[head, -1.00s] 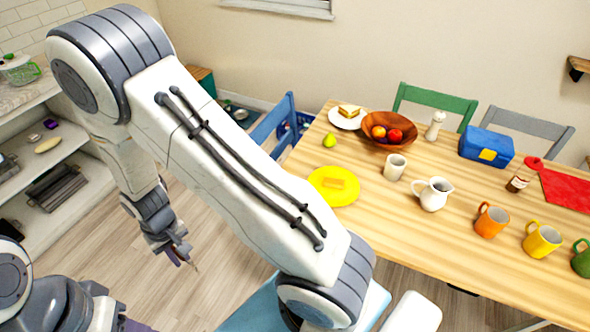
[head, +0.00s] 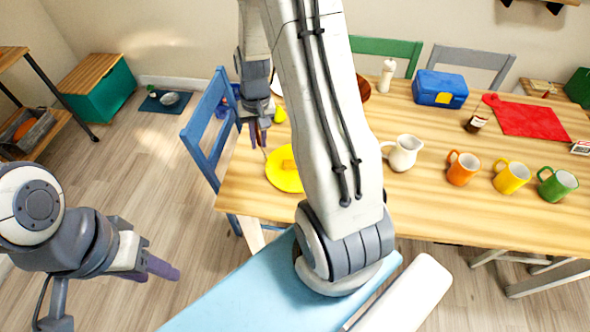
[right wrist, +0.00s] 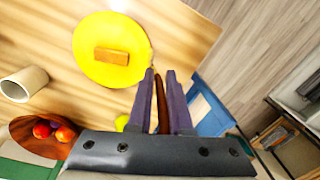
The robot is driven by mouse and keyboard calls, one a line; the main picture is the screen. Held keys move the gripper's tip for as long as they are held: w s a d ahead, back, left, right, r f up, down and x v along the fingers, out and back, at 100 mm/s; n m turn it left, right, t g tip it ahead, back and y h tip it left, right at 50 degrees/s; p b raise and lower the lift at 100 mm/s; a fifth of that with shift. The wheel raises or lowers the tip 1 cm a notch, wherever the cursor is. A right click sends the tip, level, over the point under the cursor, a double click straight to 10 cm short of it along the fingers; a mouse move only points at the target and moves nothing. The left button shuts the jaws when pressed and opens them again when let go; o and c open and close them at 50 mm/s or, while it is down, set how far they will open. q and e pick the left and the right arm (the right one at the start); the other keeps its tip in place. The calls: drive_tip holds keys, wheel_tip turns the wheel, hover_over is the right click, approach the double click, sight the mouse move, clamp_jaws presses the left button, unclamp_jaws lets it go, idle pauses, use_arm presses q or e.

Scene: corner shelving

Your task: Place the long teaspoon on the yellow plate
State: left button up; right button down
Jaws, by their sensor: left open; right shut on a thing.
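The yellow plate (head: 277,180) lies near the left end of the wooden table, partly hidden by my right arm. In the right wrist view the whole plate (right wrist: 92,72) shows, with an orange block (right wrist: 112,56) on it. My right gripper (head: 260,138) is above the table's left edge, just left of the plate. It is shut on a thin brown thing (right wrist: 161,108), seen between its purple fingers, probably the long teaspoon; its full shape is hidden. My left gripper (head: 165,268) is open and empty over the floor at the lower left.
A blue chair (head: 205,120) stands against the table's left end, close to my right gripper. A wooden bowl (right wrist: 28,128) holds red fruit.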

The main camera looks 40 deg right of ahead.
drive_tip(key=s+d+r+m+b, duration=0.1)
drive_tip(key=s+d+m, duration=0.1)
drive_tip(key=s+d, duration=0.35)
drive_tip(key=s+d+r+m+b, duration=0.1)
drive_tip(key=s+d+m, duration=0.1)
drive_tip(key=d, duration=0.7)
use_arm(q)
drive_tip(key=shift+s+f+p, duration=0.1)
drive_tip(key=shift+f+p, duration=0.5)
drive_tip(key=shift+p, duration=0.2)
use_arm(e)
drive_tip(key=w+a+f, duration=0.4)
drive_tip(key=a+f, duration=0.6)
drive_tip(key=shift+a+f+t, duration=0.25)
drive_tip(key=shift+t, duration=0.05)
drive_tip(key=shift+w, duration=0.1)
drive_tip(key=shift+f, duration=0.15)
drive_tip(key=c, duration=0.8)
unclamp_jaws()
drive_tip(key=shift+c, duration=0.2)
use_arm(q)
drive_tip(key=shift+f, duration=0.15)
